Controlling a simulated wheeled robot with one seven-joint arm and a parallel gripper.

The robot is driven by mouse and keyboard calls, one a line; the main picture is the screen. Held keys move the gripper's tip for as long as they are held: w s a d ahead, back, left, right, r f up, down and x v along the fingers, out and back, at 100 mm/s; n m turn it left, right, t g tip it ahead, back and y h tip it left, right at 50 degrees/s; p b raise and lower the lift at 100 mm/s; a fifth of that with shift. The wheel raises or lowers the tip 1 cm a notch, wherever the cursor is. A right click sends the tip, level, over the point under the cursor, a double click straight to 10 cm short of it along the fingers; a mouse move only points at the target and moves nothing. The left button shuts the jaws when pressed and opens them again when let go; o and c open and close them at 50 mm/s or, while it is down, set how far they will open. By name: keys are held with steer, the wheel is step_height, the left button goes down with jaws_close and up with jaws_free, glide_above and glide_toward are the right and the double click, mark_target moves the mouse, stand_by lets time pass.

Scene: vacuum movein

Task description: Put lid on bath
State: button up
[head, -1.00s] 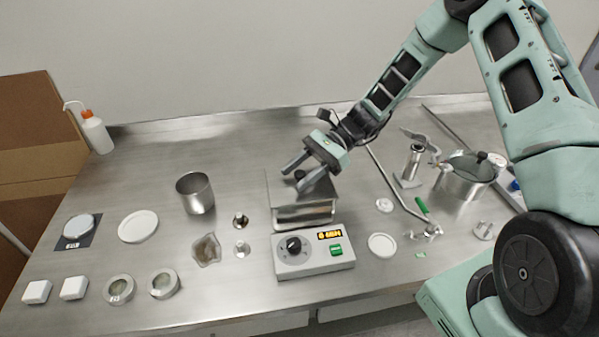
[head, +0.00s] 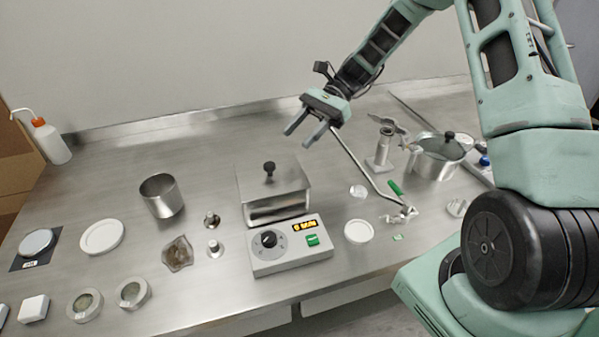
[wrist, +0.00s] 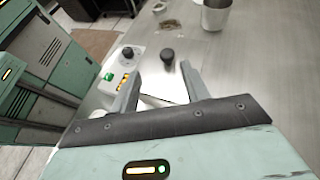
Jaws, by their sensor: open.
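The bath (head: 278,213) is a steel box behind its control unit (head: 290,246), which has a dial, an orange display and a green switch. The flat steel lid (head: 255,183) with a black knob (head: 269,168) lies on top of the bath and covers it, as far as I can see. My gripper (head: 304,138) is open and empty, above and to the right of the lid, apart from the knob.
A steel beaker (head: 161,196) stands left of the bath. A lidded steel pot (head: 437,160) and a clamp stand (head: 381,150) are on the right. Small weights, white dishes and a squeeze bottle (head: 50,140) are also on the bench. The back of the bench is clear.

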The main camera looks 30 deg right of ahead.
steer(key=s+a+r+n+g+h, duration=0.1)
steer(key=s+a+r+n+h, duration=0.2)
steer(key=s+a+n+h, duration=0.75)
steer(key=s+a+n+t, duration=0.2)
steer(key=s+n, duration=0.4)
steer(key=s, duration=0.2)
steer(key=s+a+r+n+t+h, duration=0.1)
steer(key=s+a+n+t, duration=0.1)
steer(key=s+n, duration=0.4)
steer(key=s, duration=0.2)
steer(key=shift+s+a+r, duration=0.3)
steer(key=shift+s+a, duration=0.05)
steer(key=shift+a, duration=0.05)
